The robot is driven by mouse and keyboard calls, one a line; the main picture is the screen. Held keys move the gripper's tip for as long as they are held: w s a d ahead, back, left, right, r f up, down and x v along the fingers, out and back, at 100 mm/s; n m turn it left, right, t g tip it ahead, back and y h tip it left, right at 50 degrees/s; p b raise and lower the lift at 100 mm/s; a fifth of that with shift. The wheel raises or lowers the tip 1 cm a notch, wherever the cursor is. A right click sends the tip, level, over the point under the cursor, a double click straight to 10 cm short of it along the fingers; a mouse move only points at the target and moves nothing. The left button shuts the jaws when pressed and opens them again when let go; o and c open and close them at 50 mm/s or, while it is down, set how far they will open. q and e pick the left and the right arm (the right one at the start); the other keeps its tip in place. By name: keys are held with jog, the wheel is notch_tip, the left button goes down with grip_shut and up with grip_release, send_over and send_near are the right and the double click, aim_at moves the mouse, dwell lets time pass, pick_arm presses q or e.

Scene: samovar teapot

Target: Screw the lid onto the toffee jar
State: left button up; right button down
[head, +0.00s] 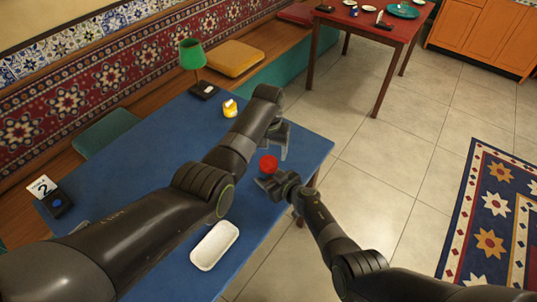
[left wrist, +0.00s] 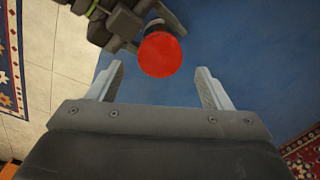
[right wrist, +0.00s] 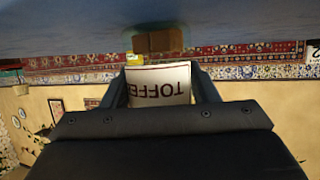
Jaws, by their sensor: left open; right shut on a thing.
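The red lid (head: 268,164) shows as a red disc above my right gripper (head: 270,184). It also shows in the left wrist view (left wrist: 160,54), with a little dark of the jar behind it. Whether it sits loose or tight cannot be told. My right gripper is shut on the toffee jar, whose white label (right wrist: 158,82) reads upside down between the fingers in the right wrist view. My left gripper (head: 275,142) is open and empty. Its fingers point toward the lid, one to either side in the left wrist view, apart from it.
The blue table (head: 150,135) lies under both arms. It bears a white tray (head: 214,246), a yellow pot (head: 230,108), a green lamp (head: 192,56) and a number card (head: 43,186). A red table (head: 365,28) stands behind.

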aim_at(268, 162)
pick_arm(q)
jog(key=shift+c, duration=0.4)
jog(key=r+n, duration=0.1)
jog(key=n, duration=0.3)
jog(key=shift+r, duration=0.35)
jog(key=n, duration=0.1)
jog(key=r+n, duration=0.1)
jog(key=n, duration=0.3)
jog(key=shift+r, duration=0.4)
jog(key=shift+f, duration=4)
jog(key=shift+c, duration=0.3)
